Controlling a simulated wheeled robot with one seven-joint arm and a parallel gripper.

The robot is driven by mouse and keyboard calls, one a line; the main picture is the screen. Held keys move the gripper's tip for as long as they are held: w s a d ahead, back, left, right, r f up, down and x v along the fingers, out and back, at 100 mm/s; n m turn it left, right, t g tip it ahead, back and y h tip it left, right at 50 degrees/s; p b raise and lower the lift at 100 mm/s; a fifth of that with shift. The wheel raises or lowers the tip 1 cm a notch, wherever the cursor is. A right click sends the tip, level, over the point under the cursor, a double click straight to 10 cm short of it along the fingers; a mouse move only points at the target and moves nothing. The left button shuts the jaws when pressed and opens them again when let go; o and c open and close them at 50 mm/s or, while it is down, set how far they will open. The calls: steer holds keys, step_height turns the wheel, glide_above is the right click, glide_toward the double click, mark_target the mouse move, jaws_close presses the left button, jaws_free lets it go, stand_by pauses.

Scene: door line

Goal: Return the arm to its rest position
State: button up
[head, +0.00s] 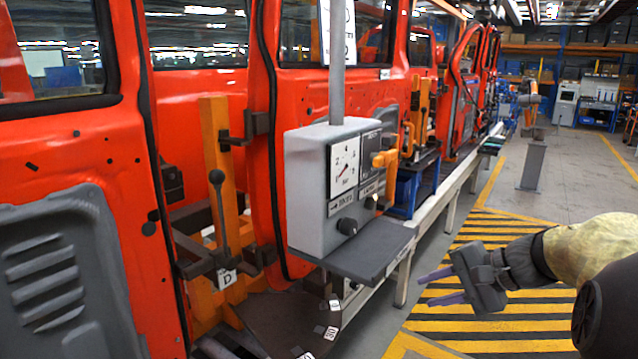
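My gripper (438,287) is in the right half of the head view, with two purple fingers pointing left. The fingers are spread apart with nothing between them. It is in the air over the yellow and black floor stripes, to the right of the grey control box (333,185) and apart from it. My arm reaches in from the right edge, with a yellowish sleeve behind the dark wrist.
Orange vehicle doors (75,165) line the left side. A dark shelf (365,250) juts out below the control box, left of my gripper. The striped floor (490,325) is clear, and a grey post (532,165) stands further back.

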steer(key=s+a+f+n+g+h+p, duration=0.1)
steer(key=s+a+f+n+h+p, duration=0.1)
steer(key=s+f, duration=0.4)
steer(key=s+a+f+n+g+h+p, duration=0.2)
steer(key=s+a+f+n+h, duration=0.2)
steer(key=s+f+n+h, duration=0.2)
steer(key=shift+s+f+n+h+p, duration=0.4)
steer(key=shift+s+f+n, duration=0.15)
steer(key=shift+f+n, duration=0.3)
stand_by(0.8)
